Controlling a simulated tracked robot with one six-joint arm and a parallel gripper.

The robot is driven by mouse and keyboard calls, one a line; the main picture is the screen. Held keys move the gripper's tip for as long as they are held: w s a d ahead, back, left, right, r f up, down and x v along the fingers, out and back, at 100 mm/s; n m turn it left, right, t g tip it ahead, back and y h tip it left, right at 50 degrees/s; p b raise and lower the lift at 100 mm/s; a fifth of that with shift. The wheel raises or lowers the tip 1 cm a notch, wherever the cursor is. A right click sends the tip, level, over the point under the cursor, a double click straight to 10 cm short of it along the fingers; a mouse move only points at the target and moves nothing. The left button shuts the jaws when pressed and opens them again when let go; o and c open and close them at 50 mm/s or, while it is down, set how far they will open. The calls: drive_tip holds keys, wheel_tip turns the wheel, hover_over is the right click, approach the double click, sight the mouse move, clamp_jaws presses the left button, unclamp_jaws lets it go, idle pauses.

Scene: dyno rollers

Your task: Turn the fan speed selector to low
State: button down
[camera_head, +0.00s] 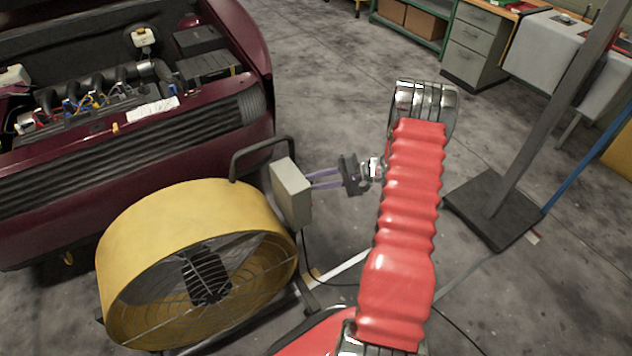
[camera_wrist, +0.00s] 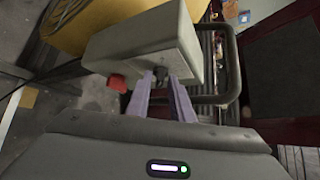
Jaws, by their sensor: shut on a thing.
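The fan's grey control box (camera_head: 291,192) is mounted beside the yellow drum fan (camera_head: 150,235). My gripper (camera_head: 311,181) reaches the box's right face from the right, with its purple fingers at the face. In the wrist view the control box (camera_wrist: 145,42) is ahead, and my gripper (camera_wrist: 162,82) is shut on a small dark selector knob (camera_wrist: 161,74) on its face. The knob's pointer direction is hidden between the fingers.
A black tube handle (camera_head: 262,150) rises behind the box. The dark red car (camera_head: 130,150) with its hood open stands behind the fan. A grey post on a base plate (camera_head: 495,212) stands right of my arm. A cable lies on the floor below the box.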

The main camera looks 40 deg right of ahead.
drive_tip(key=m+g, duration=0.1)
drive_tip(key=g, duration=0.1)
drive_tip(key=shift+w+r+m+g+h, duration=0.2)
drive_tip(key=shift+m+g+h, duration=0.1)
drive_tip(key=shift+m+g, duration=0.1)
drive_tip(key=shift+w+m+g, duration=0.2)
drive_tip(key=shift+m+g, duration=0.5)
drive_tip(key=shift+g, duration=0.6)
drive_tip(key=shift+r, duration=0.1)
drive_tip(key=c, duration=1.8)
unclamp_jaws()
drive_tip(key=shift+c, duration=0.2)
drive_tip(key=shift+r, duration=0.1)
drive_tip(key=v, duration=1.3)
drive_tip(key=shift+d+r, duration=0.15)
drive_tip(key=shift+r, duration=0.1)
